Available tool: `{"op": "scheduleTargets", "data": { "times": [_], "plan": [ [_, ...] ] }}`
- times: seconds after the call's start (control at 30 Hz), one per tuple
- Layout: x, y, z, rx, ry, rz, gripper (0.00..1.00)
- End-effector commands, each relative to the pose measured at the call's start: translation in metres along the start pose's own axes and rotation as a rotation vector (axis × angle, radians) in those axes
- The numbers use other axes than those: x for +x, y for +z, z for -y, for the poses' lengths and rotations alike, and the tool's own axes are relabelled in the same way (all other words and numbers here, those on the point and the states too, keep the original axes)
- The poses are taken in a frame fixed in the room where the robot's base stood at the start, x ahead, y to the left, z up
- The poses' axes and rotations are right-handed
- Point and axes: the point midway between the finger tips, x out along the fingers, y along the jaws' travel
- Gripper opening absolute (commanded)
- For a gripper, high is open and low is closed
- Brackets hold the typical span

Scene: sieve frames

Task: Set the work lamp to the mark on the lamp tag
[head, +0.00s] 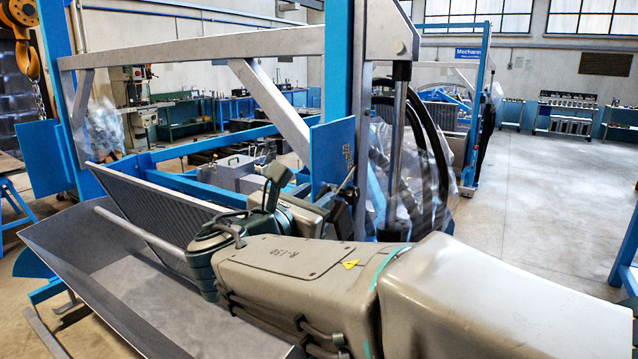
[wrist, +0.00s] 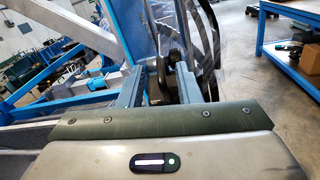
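I cannot pick out a work lamp or a lamp tag in either view. In the wrist view, my gripper (wrist: 159,82) has its two grey fingers apart, with the blue post and dark metal parts visible between and beyond them. I see nothing held between them. In the head view, my gripper (head: 343,195) is small and partly hidden, close to the blue post (head: 338,70) and below a blue plate (head: 332,155). The plate has small dark writing near its right edge, too small to read. My arm hides part of the machine here.
A grey metal trough (head: 90,260) lies at the lower left. A hydraulic cylinder (head: 399,130) and black hoses (head: 432,150) stand right of the post. A blue workbench (wrist: 290,60) is at the right in the wrist view. The floor at right is open.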

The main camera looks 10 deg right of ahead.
Motion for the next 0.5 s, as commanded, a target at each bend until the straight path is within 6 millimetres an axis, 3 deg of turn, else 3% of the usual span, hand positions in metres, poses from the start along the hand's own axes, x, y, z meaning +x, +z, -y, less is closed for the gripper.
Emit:
{"op": "scheduleTargets", "data": {
  "times": [0.2, 0.5],
  "plan": [
    [0.037, 0.001, 0.000, 0.000, -0.002, -0.001, 0.31],
    [0.051, 0.000, 0.000, 0.002, 0.000, -0.001, 0.31]
  ]
}}
